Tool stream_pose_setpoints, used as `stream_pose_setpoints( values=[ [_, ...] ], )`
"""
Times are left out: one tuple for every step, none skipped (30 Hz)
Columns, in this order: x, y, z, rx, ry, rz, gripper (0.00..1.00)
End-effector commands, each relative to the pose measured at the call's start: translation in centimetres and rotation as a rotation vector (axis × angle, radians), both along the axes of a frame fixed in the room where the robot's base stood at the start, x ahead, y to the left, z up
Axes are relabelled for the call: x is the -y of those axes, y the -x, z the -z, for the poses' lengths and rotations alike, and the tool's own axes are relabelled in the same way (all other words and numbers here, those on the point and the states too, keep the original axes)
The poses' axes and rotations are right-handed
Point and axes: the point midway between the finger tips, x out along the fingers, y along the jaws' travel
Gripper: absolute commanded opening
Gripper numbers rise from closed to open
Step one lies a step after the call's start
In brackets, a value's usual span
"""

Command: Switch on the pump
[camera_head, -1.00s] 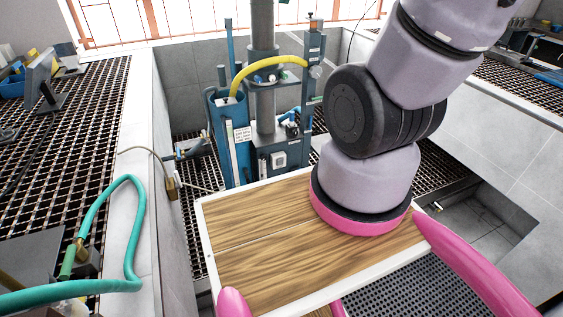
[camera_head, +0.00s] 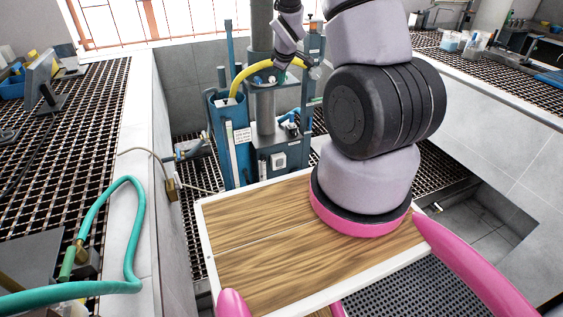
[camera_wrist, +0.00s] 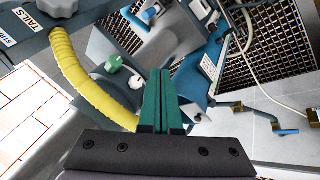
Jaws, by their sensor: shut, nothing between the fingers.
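The blue flotation machine (camera_head: 232,140) stands beyond the board in the head view, with a yellow hose (camera_head: 262,68) across its top. A small white box with a dark round part (camera_head: 279,160) is on its lower front. I cannot tell for sure which part is the pump switch. My gripper (camera_wrist: 164,72) shows in the wrist view with its green fingers shut together and empty.
A wooden board with a white rim (camera_head: 203,240) lies in front of me. A teal hose (camera_head: 130,230) lies on the left ledge. A monitor (camera_head: 42,80) stands on the left grating (camera_head: 90,100). In the wrist view, a pale cable (camera_wrist: 250,65) runs at the right.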

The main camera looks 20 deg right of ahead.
Motion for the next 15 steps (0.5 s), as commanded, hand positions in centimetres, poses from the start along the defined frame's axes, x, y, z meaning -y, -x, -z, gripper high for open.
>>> stream_pose_setpoints(
  values=[
    [0.2,-0.2,2.6,-0.019,0.027,-0.045,0.0],
    [0.3,-0.3,3.8,-0.025,0.044,-0.073,0.0],
    [0.5,-0.4,5.5,-0.032,0.065,-0.11,0.0],
    [0.6,-0.5,6.8,-0.039,0.08,-0.14,0.0],
    [0.7,-0.5,8.0,-0.045,0.094,-0.167,0.0],
    [0.8,-0.5,9.7,-0.052,0.115,-0.207,0.0],
    [1.0,-0.4,11.0,-0.059,0.128,-0.235,0.0],
    [1.0,-0.3,12.3,-0.064,0.141,-0.265,0.0],
    [1.1,-0.1,14.0,-0.072,0.159,-0.307,0.0],
    [1.2,0.1,15.3,-0.078,0.17,-0.339,0.0],
    [1.2,0.3,16.7,-0.085,0.182,-0.37,0.0],
    [1.3,0.7,18.4,-0.092,0.198,-0.412,0.0],
    [1.4,1.0,19.7,-0.099,0.208,-0.444,0.0],
    [1.4,1.4,21.0,-0.104,0.219,-0.475,0.0],
    [1.4,1.9,22.6,-0.112,0.231,-0.516,0.0]
  ],
)
